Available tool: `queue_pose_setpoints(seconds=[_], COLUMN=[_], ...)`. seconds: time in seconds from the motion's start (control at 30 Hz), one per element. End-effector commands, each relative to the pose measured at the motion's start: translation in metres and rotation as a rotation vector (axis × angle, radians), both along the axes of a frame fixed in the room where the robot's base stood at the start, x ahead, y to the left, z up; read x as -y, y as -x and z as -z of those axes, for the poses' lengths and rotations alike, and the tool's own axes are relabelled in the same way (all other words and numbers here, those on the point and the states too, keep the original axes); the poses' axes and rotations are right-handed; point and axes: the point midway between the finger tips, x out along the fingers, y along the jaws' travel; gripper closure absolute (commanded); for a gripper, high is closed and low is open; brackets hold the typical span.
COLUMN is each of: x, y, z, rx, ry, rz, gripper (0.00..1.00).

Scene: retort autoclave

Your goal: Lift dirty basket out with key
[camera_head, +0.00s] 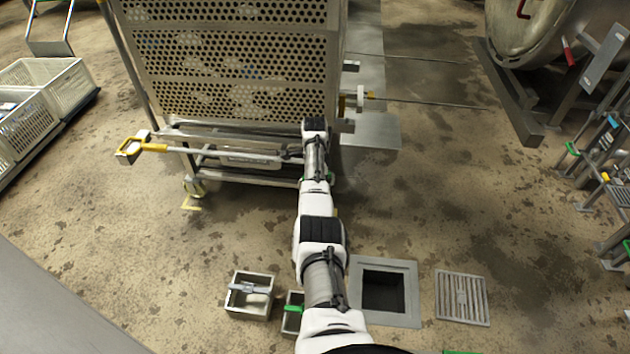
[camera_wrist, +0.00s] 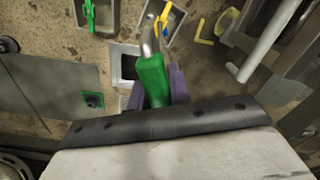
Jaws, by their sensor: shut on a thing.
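In the wrist view my gripper (camera_wrist: 156,92) is shut on the green handle of the key (camera_wrist: 151,78), whose metal shaft runs up the picture. The key's far end cannot be told apart from the yellow piece by the basket behind. The square floor drain (camera_head: 416,268) shows a dark opening, also in the wrist view (camera_wrist: 114,55). Two small baskets stand on the floor beside it: one with a grey bar (camera_head: 232,308), one with a green bar (camera_head: 290,326), partly hidden by my arm. I cannot tell which is dirty. My gripper is hidden in the head view.
A slotted grate (camera_head: 462,297) lies right of the drain. A tall perforated cart (camera_head: 235,60) on castors stands behind, with a yellow-handled bar (camera_head: 150,147) at its lower front. White crates (camera_head: 60,85) stand left, a steel vessel (camera_head: 545,30) upper right.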

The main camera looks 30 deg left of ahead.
Motion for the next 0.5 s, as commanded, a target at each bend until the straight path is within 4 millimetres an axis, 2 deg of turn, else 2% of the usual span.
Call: queue_pose_setpoints(seconds=[0.27, 0.5], x=[-0.0003, -0.0008], y=[-0.0007, -0.002], z=[-0.0008, -0.0002], rx=[0.002, 0.002], ry=[-0.001, -0.001], rz=[0.024, 0.277], gripper=[1.0, 1.0])
